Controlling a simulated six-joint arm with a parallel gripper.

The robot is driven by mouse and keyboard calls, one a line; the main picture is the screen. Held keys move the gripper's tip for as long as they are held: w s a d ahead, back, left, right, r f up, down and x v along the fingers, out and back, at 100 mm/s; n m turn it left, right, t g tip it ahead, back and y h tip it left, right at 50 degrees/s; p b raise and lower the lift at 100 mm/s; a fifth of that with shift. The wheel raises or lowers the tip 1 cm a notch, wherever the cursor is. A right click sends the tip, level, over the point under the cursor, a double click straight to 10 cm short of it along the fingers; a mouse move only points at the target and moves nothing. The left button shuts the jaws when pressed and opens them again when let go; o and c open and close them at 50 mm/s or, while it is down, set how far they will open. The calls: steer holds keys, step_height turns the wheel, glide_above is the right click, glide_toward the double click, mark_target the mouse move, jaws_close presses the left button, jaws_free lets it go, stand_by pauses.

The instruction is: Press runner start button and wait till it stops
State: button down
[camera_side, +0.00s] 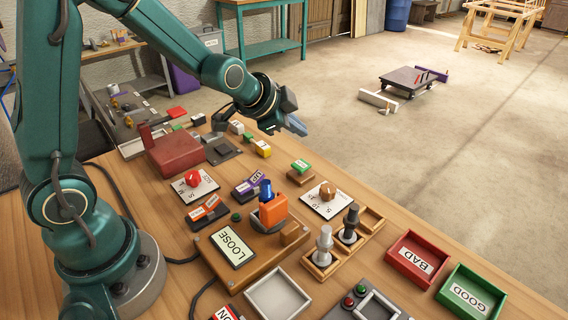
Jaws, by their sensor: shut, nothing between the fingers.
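My gripper (297,126) is shut and empty, held in the air above the back edge of the wooden table. A wooden-topped unit with a sign reading LOOSE (233,247) stands mid-table and carries an orange block with a blue top (271,208). A small dark green button (236,217) sits at its back left. A grey panel (340,313) at the front edge has a green and a red button (348,302). My gripper is well away from all these buttons. No label marks which one is the runner's start button, and I cannot tell whether anything is running.
Dials on white plates (326,206), upright grey and black posts in a wooden rack, a white tray (277,297), a red BAD bin (417,259) and a green GOOD bin (472,293) crowd the table. A dark red box (174,154) stands at the back left.

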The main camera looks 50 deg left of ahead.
mark_target(296, 166)
steer(key=shift+f, duration=2.75)
steer(key=shift+f, duration=0.1)
steer(key=shift+f, duration=0.3)
